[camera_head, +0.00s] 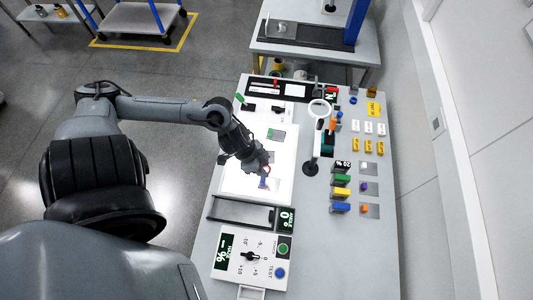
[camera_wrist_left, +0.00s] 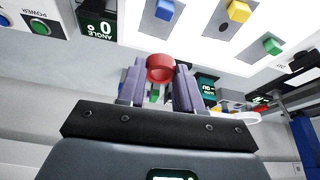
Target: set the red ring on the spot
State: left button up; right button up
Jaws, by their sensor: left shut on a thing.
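My left gripper (camera_head: 265,172) is above the white lit panel (camera_head: 234,184) on the bench. In the left wrist view its fingers (camera_wrist_left: 160,88) are shut on a red ring (camera_wrist_left: 160,68), held at the fingertips. In the head view the ring (camera_head: 267,168) is small and partly hidden by the gripper. Grey square patches on the panel carry a blue block (camera_wrist_left: 165,10), a yellow block (camera_wrist_left: 238,10) and a green block (camera_wrist_left: 271,45). I cannot tell which mark is the spot. My right gripper is not in view.
A control box (camera_head: 251,256) with a dial and a display stands near the front. A round magnifier (camera_head: 319,110) on a stand is right of the panel. Several coloured blocks and yellow labels (camera_head: 374,109) line the bench's right side. The front right of the bench is clear.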

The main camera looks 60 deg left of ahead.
pick_arm(q)
jog(key=w+a+f, duration=0.1)
jog(key=a+f, duration=0.1)
jog(key=a, duration=0.1)
jog(key=w+a+f, duration=0.2)
jog(key=a, duration=0.1)
jog(key=w+a+f+b, duration=0.1)
jog(key=w+a+f, duration=0.1)
jog(key=shift+w+a+f, duration=0.1)
jog(key=shift+w+a, duration=0.15)
jog(key=shift+a, duration=0.15)
jog(key=shift+f+b, duration=0.3)
jog(key=shift+f, duration=1.8)
jog(key=o, duration=1)
jog(key=shift+f, duration=0.1)
